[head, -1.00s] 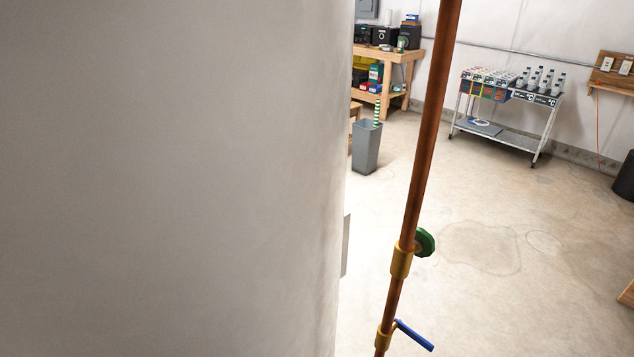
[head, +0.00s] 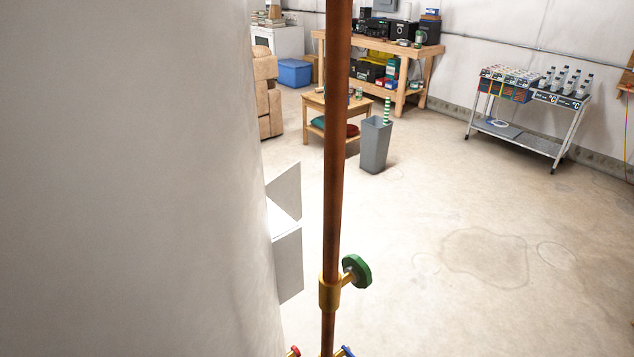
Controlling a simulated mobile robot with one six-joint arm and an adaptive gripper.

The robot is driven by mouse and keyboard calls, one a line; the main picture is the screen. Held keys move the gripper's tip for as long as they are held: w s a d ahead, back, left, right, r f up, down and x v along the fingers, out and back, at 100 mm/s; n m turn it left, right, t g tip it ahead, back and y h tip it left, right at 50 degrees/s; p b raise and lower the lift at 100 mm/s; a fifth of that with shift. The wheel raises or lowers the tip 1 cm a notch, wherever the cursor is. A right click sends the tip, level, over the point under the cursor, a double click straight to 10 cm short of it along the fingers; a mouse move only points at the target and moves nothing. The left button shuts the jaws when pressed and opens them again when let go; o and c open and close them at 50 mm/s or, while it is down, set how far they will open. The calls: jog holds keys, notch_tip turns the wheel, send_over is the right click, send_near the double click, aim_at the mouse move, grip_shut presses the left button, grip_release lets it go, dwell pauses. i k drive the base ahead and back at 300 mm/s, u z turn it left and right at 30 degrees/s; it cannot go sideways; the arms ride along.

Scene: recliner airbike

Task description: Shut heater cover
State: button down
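A large pale cylinder (head: 125,180), which looks like the heater's body, fills the left of the head view. Two flat light-grey panels stick out from its right edge: an upper angled one (head: 286,192) and a lower one (head: 289,265). The lower one or both may be the heater cover, standing out from the body; I cannot tell which. The front of the cylinder where they attach is hidden from this side. My gripper is not in view.
A copper pipe (head: 337,150) with a green valve wheel (head: 357,271) stands close in front. Beyond are a grey bin (head: 375,148), a small wooden table (head: 312,100), a workbench (head: 428,62), a tan recliner (head: 268,95) and a metal cart (head: 520,140). The floor (head: 450,220) at right is clear.

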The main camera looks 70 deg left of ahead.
aim_at(284, 189)
jog(key=i, duration=0.85)
jog(key=z, duration=0.4)
jog(key=k, duration=0.15)
jog(key=u, duration=3.1)
jog(key=i, duration=0.4)
jog(key=u, duration=0.05)
